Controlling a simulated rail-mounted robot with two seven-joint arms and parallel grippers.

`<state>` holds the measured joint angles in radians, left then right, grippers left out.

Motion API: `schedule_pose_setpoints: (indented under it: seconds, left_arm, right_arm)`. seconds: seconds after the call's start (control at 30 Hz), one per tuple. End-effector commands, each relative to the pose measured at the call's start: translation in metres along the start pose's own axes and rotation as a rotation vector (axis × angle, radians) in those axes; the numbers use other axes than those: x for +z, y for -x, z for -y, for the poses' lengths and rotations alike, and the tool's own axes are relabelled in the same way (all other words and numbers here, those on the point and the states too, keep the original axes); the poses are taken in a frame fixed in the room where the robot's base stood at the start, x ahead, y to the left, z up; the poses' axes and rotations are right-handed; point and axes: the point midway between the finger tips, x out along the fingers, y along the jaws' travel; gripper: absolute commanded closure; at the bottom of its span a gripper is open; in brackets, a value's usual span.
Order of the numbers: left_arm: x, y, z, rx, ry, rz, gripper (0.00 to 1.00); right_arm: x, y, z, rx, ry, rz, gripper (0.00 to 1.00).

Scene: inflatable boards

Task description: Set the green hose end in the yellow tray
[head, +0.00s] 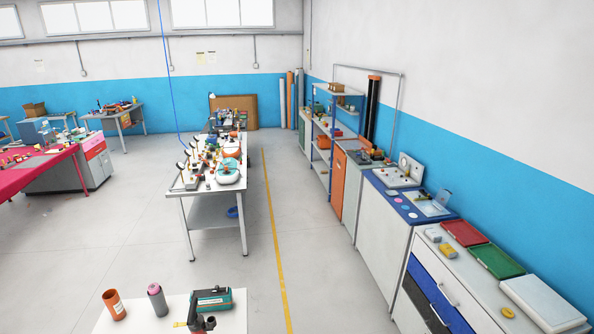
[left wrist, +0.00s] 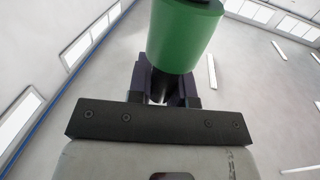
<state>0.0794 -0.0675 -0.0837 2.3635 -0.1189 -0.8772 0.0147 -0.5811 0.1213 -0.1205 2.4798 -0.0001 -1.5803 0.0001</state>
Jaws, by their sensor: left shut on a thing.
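The green hose end (left wrist: 184,38), a smooth green cylinder with a dark opening at its top, is in the left wrist view. My left gripper (left wrist: 164,86) is shut on its lower part, with dark fingers on either side. The hose end stands out beyond the fingers, and its far end is cut off by the frame edge. Neither my left gripper nor the hose end can be made out in the head view. I cannot make out a yellow tray in either view. My right gripper is not in view.
A near white table (head: 172,318) holds an orange cup (head: 114,305), a grey pink-topped bottle (head: 157,300) and a teal tool case (head: 211,299). A long cluttered workbench (head: 212,192) stands beyond. Red (head: 462,233) and green (head: 496,261) trays lie on the right cabinets. The floor between is clear.

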Motion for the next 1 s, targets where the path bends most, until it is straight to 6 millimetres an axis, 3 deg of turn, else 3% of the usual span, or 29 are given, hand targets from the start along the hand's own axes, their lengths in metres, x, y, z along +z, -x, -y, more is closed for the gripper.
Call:
schedule_pose_setpoints:
  seconds: [0.2,0.63,0.77,1.0]
  left_arm:
    - [0.013,0.004,-0.001,0.001,-0.001,-0.002,1.0]
    - [0.016,0.004,-0.005,0.028,-0.002,-0.002,1.0]
    - [0.021,0.003,-0.018,0.113,-0.005,-0.001,1.0]
    - [0.037,-0.001,-0.062,0.381,-0.01,-0.001,1.0]
  right_arm:
    - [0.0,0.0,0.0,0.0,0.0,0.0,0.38]
    - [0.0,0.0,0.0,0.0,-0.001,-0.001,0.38]
    - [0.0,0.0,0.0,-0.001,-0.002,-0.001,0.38]
    - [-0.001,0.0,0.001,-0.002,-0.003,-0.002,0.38]
